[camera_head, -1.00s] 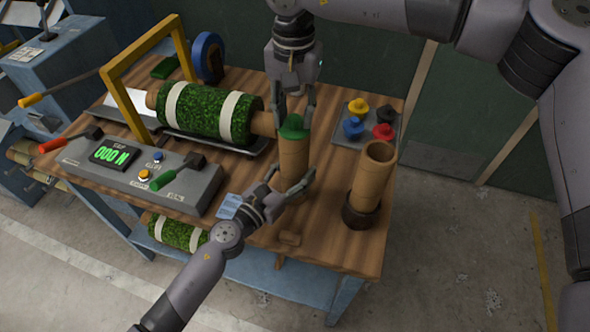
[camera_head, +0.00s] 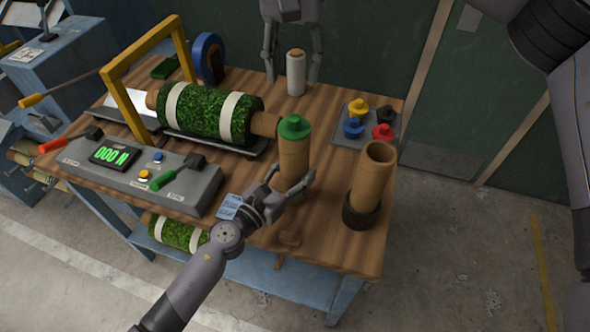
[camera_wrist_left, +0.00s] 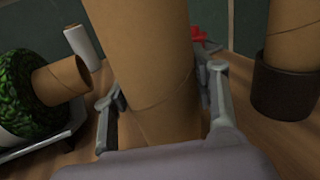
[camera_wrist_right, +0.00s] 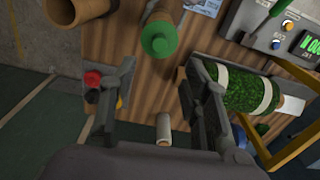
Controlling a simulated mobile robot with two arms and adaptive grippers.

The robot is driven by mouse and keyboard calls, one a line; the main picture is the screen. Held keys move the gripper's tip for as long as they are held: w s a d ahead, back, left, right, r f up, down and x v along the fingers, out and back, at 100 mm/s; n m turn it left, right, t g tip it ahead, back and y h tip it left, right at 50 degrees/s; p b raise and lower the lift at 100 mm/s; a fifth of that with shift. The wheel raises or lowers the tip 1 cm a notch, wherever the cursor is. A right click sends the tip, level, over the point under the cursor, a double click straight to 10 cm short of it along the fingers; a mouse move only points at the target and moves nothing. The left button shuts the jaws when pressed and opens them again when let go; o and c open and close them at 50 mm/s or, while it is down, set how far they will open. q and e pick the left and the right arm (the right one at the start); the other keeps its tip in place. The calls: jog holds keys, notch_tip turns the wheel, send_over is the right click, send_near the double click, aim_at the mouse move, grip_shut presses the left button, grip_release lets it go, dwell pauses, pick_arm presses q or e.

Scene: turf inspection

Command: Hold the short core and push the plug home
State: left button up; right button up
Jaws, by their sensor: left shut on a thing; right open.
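The short core (camera_head: 293,160) is a brown cardboard tube standing upright on the bench. The green plug (camera_head: 295,127) sits at its top end; how deep it is in cannot be told. My left gripper (camera_head: 293,184) is shut around the lower part of the core; the left wrist view shows its fingers on both sides of the tube (camera_wrist_left: 150,60). My right gripper (camera_head: 292,78) is open and empty at the back of the bench, behind the core, with a white roll (camera_head: 296,74) near its fingers. The right wrist view shows the plug (camera_wrist_right: 159,40) beyond the open fingers.
A taller cardboard tube (camera_head: 371,180) stands in a dark holder at right. A tray (camera_head: 348,139) holds yellow, blue, black and red plugs. The turf roll (camera_head: 213,112), yellow frame (camera_head: 124,98) and control box (camera_head: 190,187) with readout fill the left.

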pick_arm(q)
jog(key=o, duration=1.4)
pick_arm(e)
notch_tip(320, 180, up, 2)
jog(key=shift+r, duration=0.1)
pick_arm(q)
jog(key=shift+s, duration=0.1)
jog(key=v, duration=1.2)
jog(key=shift+a, duration=0.1)
